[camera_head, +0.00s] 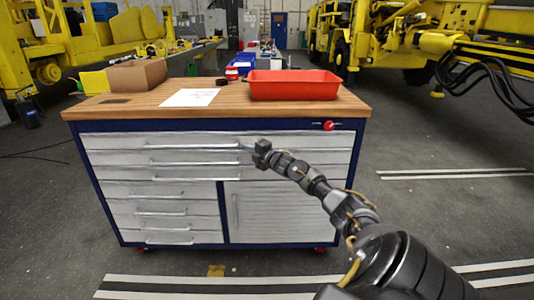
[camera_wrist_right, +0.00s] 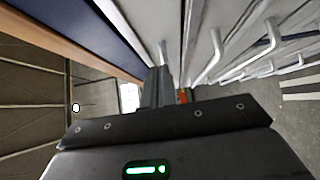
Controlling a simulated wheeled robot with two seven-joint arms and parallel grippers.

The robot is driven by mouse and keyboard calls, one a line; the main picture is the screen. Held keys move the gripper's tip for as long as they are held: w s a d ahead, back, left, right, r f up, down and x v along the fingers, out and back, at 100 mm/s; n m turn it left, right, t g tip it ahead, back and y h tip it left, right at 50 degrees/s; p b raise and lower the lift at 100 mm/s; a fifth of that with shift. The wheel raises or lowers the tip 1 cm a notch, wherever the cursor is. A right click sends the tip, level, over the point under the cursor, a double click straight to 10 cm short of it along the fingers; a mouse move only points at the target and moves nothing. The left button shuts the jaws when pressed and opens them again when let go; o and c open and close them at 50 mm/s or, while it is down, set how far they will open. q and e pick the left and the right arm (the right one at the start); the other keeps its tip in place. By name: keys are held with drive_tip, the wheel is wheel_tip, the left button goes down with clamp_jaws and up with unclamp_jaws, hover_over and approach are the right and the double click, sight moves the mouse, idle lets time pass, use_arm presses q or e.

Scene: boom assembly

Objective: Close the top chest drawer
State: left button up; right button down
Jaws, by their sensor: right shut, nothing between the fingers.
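The blue chest (camera_head: 225,186) has light grey drawers with bar handles. Its top drawer (camera_head: 110,140) spans the full width just under the wooden top; I cannot tell whether it stands slightly out. My right gripper (camera_head: 258,150) is shut and empty at the top drawer's front, by the right end of its handle (camera_head: 190,147). In the right wrist view the shut fingers (camera_wrist_right: 157,84) point along the drawer fronts, near a handle (camera_wrist_right: 164,50); whether they touch the front cannot be told. My left gripper is not in view.
A red tray (camera_head: 293,86), a white paper sheet (camera_head: 190,98) and a cardboard box (camera_head: 136,75) are on the wooden top (camera_head: 130,104). A red knob (camera_head: 328,126) sits at the chest's upper right. The floor (camera_head: 420,215) to the right is clear.

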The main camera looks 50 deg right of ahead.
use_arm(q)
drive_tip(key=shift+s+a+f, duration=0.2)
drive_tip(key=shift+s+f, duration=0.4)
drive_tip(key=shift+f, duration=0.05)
use_arm(e)
drive_tip(key=s+a, duration=0.1)
drive_tip(key=s, duration=0.7)
drive_tip(key=shift+a, duration=0.2)
drive_tip(key=shift+s, duration=0.15)
